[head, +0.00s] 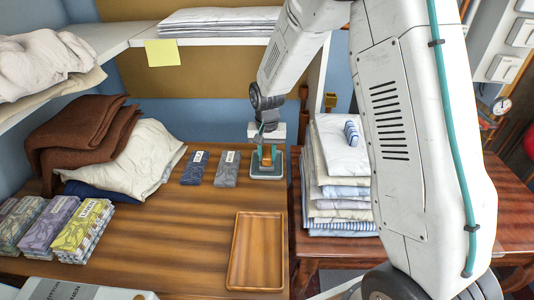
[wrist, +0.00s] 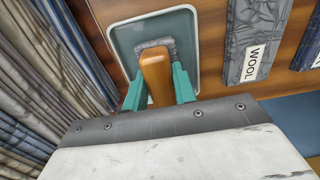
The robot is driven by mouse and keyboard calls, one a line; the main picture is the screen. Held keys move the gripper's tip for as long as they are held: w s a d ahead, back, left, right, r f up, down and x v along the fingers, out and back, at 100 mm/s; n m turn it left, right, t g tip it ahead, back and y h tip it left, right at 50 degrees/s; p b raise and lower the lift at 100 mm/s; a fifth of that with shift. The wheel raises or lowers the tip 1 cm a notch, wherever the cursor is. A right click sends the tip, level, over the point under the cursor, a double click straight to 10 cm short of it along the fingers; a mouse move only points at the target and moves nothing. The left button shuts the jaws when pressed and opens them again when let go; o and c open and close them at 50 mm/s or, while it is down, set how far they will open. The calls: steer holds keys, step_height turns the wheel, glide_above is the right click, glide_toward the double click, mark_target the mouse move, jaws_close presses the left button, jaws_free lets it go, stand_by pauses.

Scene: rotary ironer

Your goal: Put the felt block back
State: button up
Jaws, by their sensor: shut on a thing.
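The felt block (wrist: 157,72) has a rounded wooden handle and a grey felt part at its far end in the wrist view. It shows small and partly covered in the head view (head: 267,158). My gripper (wrist: 159,88) has its teal fingers on both sides of the wooden handle and is shut on it. In the head view my gripper (head: 266,152) points down at the back right of the wooden table. A teal tray with a pale rim (head: 267,177) lies directly under the block; it also shows in the wrist view (wrist: 126,42). I cannot tell whether the felt touches the tray.
Two labelled packets, dark blue (head: 195,168) and grey (head: 228,169), lie left of the teal tray. An empty wooden tray (head: 256,252) is nearer. A folded linen stack (head: 340,190) stands close on the right. A shelf (head: 225,40) hangs above at the back.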

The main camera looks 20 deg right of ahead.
mark_target(267, 153)
steer(key=o, duration=0.9)
steer(key=shift+f, duration=0.1)
step_height(267, 153, up, 12)
steer(key=r, duration=0.1)
steer(key=s+d+r+n, duration=0.1)
steer(key=s+r, duration=0.4)
steer(key=s, duration=0.3)
steer(key=s+d+r+n, duration=0.1)
steer(key=s+r, duration=0.5)
steer(key=s, duration=0.2)
steer(key=s+n, duration=0.1)
steer(key=s, duration=1.1)
steer(key=s+d+n+t, duration=0.1)
steer(key=s, duration=0.6)
steer(key=shift+d+r+n, duration=0.1)
steer(key=shift+n, duration=0.2)
steer(key=shift+w, duration=0.1)
